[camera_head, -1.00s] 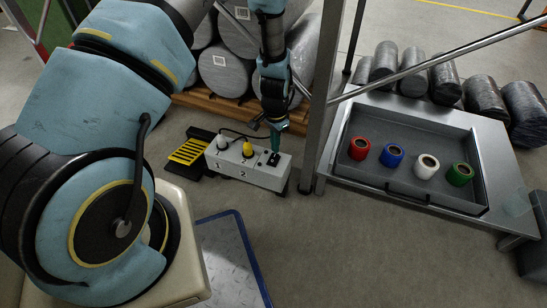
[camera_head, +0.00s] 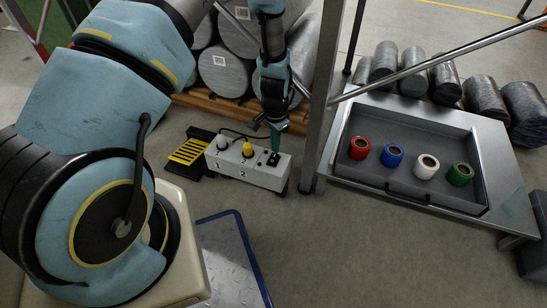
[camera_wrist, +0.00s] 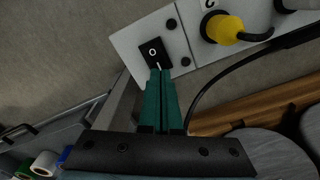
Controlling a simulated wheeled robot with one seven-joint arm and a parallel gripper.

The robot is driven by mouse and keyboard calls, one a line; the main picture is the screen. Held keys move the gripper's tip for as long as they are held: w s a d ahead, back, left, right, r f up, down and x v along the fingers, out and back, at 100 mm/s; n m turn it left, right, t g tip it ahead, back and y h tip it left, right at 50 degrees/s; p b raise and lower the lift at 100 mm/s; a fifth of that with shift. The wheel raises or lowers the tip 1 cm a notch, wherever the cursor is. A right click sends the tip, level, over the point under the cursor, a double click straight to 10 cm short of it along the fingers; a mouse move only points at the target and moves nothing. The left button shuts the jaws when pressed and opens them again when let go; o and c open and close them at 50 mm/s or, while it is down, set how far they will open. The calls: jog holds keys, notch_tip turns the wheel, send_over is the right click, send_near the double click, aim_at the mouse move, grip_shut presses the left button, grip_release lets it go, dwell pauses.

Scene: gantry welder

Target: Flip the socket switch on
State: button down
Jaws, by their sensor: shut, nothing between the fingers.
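The socket box (camera_head: 235,165) is a pale grey strip near the middle of the head view, with a white plug and a yellow plug in it. The black rocker switch (camera_wrist: 152,50), with a white round mark, sits at the box's end in the wrist view. It also shows in the head view (camera_head: 273,159). My gripper (camera_wrist: 157,72) has its green fingers together and empty. The fingertips are at the switch's lower edge in the wrist view, beside the round mark. I cannot tell whether they touch it. The fingers partly cover the box's end.
A black and yellow pedal (camera_head: 189,150) lies left of the box. A metal post (camera_head: 319,110) stands close on its right. The grey tray (camera_head: 375,178) holds red, blue, white and green rolls. Wrapped cylinders (camera_head: 222,65) lie behind. A black cable (camera_wrist: 205,85) runs beside my fingers.

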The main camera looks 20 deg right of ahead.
aim_at(275, 155)
jog(key=shift+f+b, duration=0.5)
jog(key=shift+f, duration=0.55)
dwell(0.4)
jog(key=shift+r+p, duration=3.05)
jog(key=shift+r, duration=0.55)
